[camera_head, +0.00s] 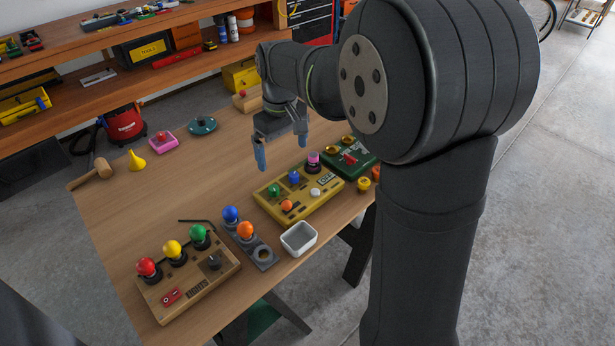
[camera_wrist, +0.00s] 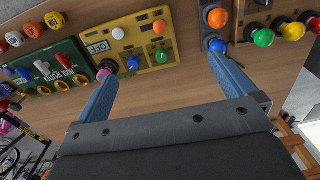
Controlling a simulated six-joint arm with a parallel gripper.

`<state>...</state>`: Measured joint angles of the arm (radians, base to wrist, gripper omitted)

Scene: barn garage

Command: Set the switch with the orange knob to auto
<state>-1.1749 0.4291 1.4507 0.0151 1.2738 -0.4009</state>
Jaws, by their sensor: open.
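An orange knob (camera_head: 287,205) sits at the front of the yellow panel (camera_head: 264,206); it also shows in the wrist view (camera_wrist: 159,26). The same panel bears a green knob (camera_head: 274,190), a blue knob (camera_head: 294,177), a pink knob (camera_head: 313,158), a white knob (camera_head: 315,192) and a small display. Any setting marks are too small to read. A second orange ball (camera_head: 246,230) stands on a grey holder (camera_head: 263,262) left of the panel. My gripper (camera_head: 282,156) is open and empty, above the table behind the yellow panel. Its blue fingers frame the panel's knobs in the wrist view (camera_wrist: 163,75).
A wooden box (camera_head: 190,287) with red, yellow and green balls stands at the front left. A white bowl (camera_head: 299,239) is at the front edge. A green panel (camera_head: 367,164) stands right of the yellow one. A hex key lies behind the grey holder. The table's left middle is clear.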

